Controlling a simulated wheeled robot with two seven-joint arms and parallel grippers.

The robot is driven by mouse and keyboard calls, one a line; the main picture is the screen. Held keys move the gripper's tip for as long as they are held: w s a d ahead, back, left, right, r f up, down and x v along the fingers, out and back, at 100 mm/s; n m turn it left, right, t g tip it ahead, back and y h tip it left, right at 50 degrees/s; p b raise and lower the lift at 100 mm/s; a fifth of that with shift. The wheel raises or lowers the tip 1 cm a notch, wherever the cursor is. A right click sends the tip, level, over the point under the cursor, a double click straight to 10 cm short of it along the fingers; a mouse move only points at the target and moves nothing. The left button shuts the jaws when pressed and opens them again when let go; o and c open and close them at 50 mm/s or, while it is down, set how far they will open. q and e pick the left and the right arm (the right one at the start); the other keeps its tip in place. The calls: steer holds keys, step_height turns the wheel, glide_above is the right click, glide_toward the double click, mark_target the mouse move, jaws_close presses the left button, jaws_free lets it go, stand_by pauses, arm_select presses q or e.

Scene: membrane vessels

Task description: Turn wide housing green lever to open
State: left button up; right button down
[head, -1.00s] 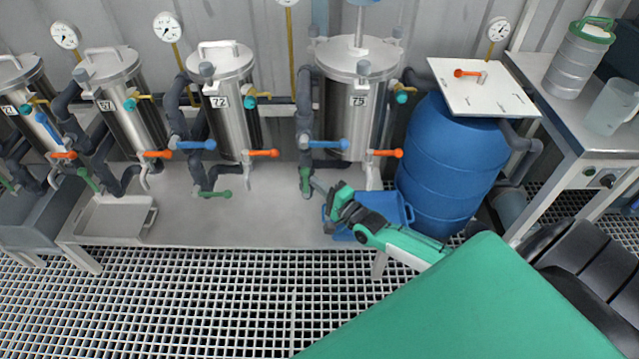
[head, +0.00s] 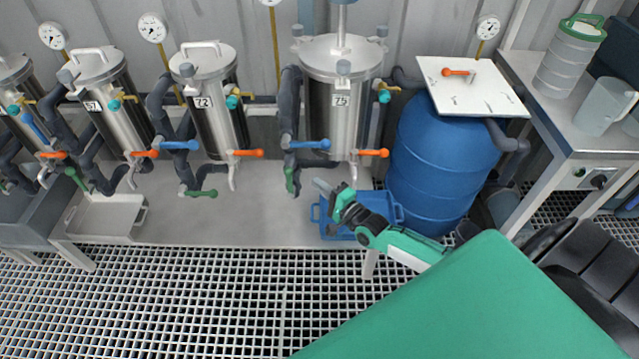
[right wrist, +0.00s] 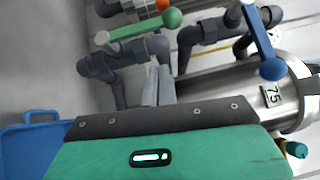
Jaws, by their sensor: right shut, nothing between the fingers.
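The wide housing (head: 341,87) is the steel vessel marked 75; part of it shows at the right of the right wrist view (right wrist: 290,75). Its green lever (head: 291,181) sits low on the grey pipe at its left and lies along that pipe. In the right wrist view the green lever (right wrist: 140,27) has a round knob and is just beyond my fingertips. My right gripper (head: 322,186) is shut and empty, to the right of the lever with a gap between. Its grey fingers (right wrist: 158,84) show together in the right wrist view. My left gripper is not in view.
A blue lever (head: 309,144) and an orange lever (head: 373,153) are above my right gripper. A blue tray (head: 385,215) lies behind and below it. A blue barrel (head: 440,160) stands to the right. Vessel 72 (head: 214,110) stands left.

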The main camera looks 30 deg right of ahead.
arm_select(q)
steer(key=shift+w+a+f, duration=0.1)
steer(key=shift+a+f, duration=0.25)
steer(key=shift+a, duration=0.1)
arm_select(e)
steer(key=v, duration=0.9)
steer(key=shift+r, duration=0.35)
